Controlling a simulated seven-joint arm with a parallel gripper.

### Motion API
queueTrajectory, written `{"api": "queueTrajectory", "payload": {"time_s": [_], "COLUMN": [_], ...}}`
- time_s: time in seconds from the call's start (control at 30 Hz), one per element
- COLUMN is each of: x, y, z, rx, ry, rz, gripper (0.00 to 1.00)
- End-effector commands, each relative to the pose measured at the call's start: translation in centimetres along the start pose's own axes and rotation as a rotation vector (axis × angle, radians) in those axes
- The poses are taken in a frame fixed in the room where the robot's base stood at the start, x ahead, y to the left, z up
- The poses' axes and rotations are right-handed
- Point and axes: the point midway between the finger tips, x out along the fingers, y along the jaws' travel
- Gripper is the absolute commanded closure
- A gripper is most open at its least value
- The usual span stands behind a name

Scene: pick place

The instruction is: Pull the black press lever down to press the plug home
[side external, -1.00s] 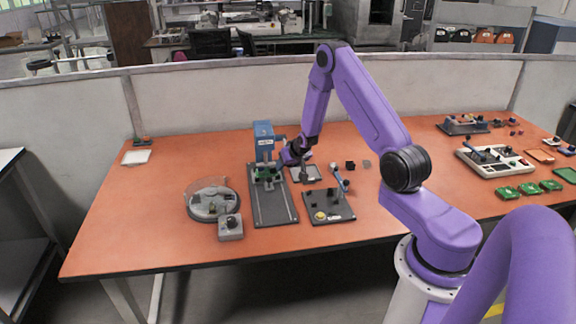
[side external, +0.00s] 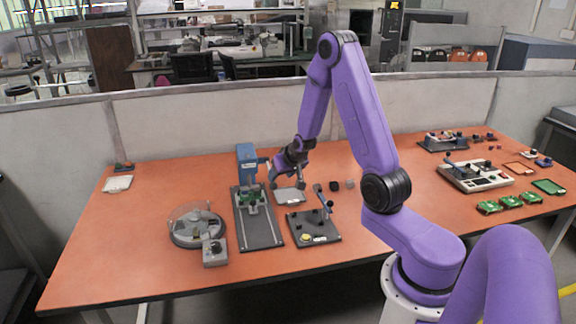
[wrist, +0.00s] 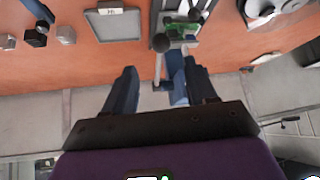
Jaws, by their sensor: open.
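The blue press (side external: 246,165) stands upright on a grey baseplate (side external: 262,232) left of the table's middle. A green circuit board (side external: 250,194) sits under its head; the plug cannot be made out. My gripper (side external: 275,179) is just right of the press head, pointing down and left. In the wrist view my gripper (wrist: 160,69) is open and empty, its two dark fingers apart. The black lever knob (wrist: 160,42) and its grey rod show between and beyond the fingertips, with no clear contact. The press's blue column (wrist: 178,82) appears near the right finger.
A grey tray (side external: 290,197) lies below and right of my gripper. A dark fixture plate (side external: 312,232) with a blue-handled lever stands in front of it. A round grey machine (side external: 197,229) is left of the press. The back partition runs behind the table.

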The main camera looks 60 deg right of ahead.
Motion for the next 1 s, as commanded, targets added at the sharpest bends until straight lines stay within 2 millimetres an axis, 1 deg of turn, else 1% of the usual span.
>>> {"api": "queueTrajectory", "payload": {"time_s": [0.03, 0.2, 0.4, 0.63, 1.0], "x": [-0.8, -3.1, -5.1, -6.0, -6.1], "y": [0.0, 0.1, 0.1, 0.1, -0.1], "z": [-0.1, -0.1, -0.1, -0.1, 0.0], "rx": [0.0, 0.002, 0.002, 0.002, -0.002], "ry": [0.004, 0.005, 0.004, 0.002, 0.0], "rz": [0.0, 0.001, 0.001, 0.001, -0.002], "gripper": [0.44, 0.44, 0.44, 0.44, 0.44]}}
